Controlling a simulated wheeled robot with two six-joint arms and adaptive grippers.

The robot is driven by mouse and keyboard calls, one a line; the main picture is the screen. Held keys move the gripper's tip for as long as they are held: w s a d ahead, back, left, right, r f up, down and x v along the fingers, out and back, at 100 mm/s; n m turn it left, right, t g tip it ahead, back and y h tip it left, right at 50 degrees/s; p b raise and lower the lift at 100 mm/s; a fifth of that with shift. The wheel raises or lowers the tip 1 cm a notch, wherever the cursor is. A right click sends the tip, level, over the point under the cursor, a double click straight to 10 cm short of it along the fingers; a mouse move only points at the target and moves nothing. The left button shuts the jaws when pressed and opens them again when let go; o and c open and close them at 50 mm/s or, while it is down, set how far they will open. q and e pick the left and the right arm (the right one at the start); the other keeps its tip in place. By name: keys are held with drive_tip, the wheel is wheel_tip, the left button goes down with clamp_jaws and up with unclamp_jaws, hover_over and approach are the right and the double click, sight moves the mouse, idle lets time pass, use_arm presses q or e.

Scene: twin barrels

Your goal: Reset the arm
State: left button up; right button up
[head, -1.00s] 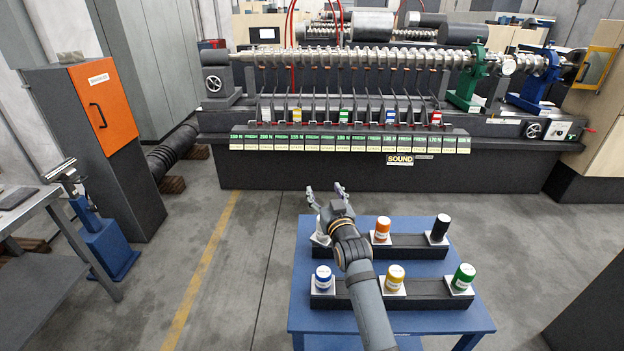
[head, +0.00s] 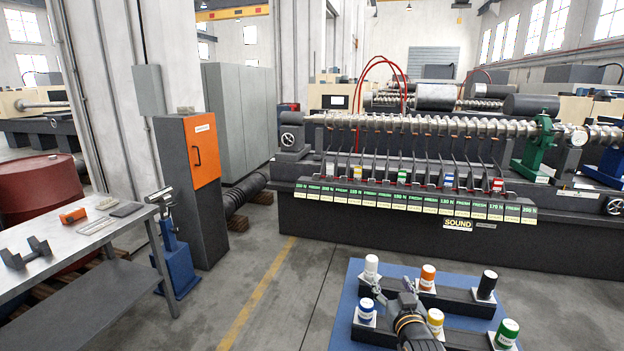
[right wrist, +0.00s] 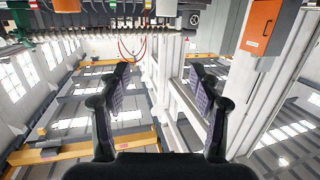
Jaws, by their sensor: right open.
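My right gripper (head: 394,289) is open and empty, over the blue table between the back and front rows of cans. In the right wrist view its two fingers (right wrist: 159,74) stand wide apart with nothing between them. My left gripper is not in view. The back row holds a white can (head: 371,267), an orange can (head: 428,277) and a black can (head: 487,285). The front row holds a blue can (head: 366,311), a yellow can (head: 435,321) and a green can (head: 507,333).
The cans stand on dark racks on the blue table (head: 350,290). A long machine (head: 400,228) with a shaft stands behind it. To the left are an orange-doored cabinet (head: 203,155), a grey workbench (head: 80,238) and a red barrel (head: 40,190). Floor between is free.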

drive_tip(key=s+d+f+g, duration=0.3)
drive_tip(key=s+f+g, duration=0.3)
drive_tip(key=s+f, duration=0.75)
drive_tip(key=s+f+n+g, duration=0.1)
drive_tip(key=s+f+g, duration=0.15)
drive_tip(key=s, duration=0.75)
drive_tip(key=s+f+g, duration=0.1)
drive_tip(key=s+g, duration=0.3)
drive_tip(key=s, duration=0.5)
drive_tip(key=s+d+f+g, duration=0.1)
drive_tip(key=d+f, duration=0.1)
drive_tip(key=f, duration=1.1)
drive_tip(key=s+d+f+g, duration=0.1)
drive_tip(key=s+f, duration=0.1)
drive_tip(key=f, duration=1.2)
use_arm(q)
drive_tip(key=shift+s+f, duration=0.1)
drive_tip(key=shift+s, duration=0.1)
use_arm(e)
drive_tip(key=s+d+f, duration=0.1)
drive_tip(key=s+f, duration=1.4)
drive_tip(key=s, duration=0.3)
drive_tip(key=shift+d+f+g+h, duration=0.15)
drive_tip(key=shift+f+g+h, duration=0.15)
drive_tip(key=shift+g, duration=0.05)
